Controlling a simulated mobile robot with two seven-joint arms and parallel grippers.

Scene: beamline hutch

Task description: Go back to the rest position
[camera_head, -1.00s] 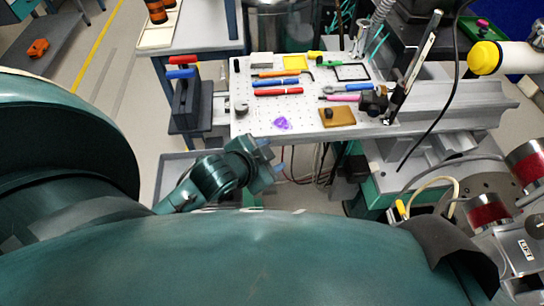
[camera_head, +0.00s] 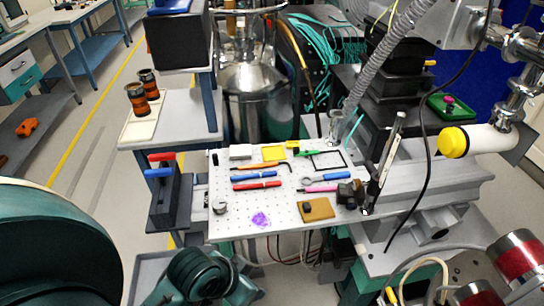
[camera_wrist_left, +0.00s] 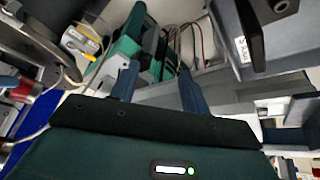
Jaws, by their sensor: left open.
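My left arm's wrist shows low in the head view, in front of the perforated board (camera_head: 290,216) and below its front edge. My left gripper (camera_wrist_left: 158,72) shows in the left wrist view, with its two blue fingers apart and nothing between them. In the head view its fingertips cannot be made out. My right gripper is in neither view.
The board carries a red screwdriver (camera_head: 257,185), a purple piece (camera_head: 261,219), a brown block (camera_head: 317,209) and several other tools. A yellow-capped white cylinder (camera_head: 480,139) and a black cable are at right.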

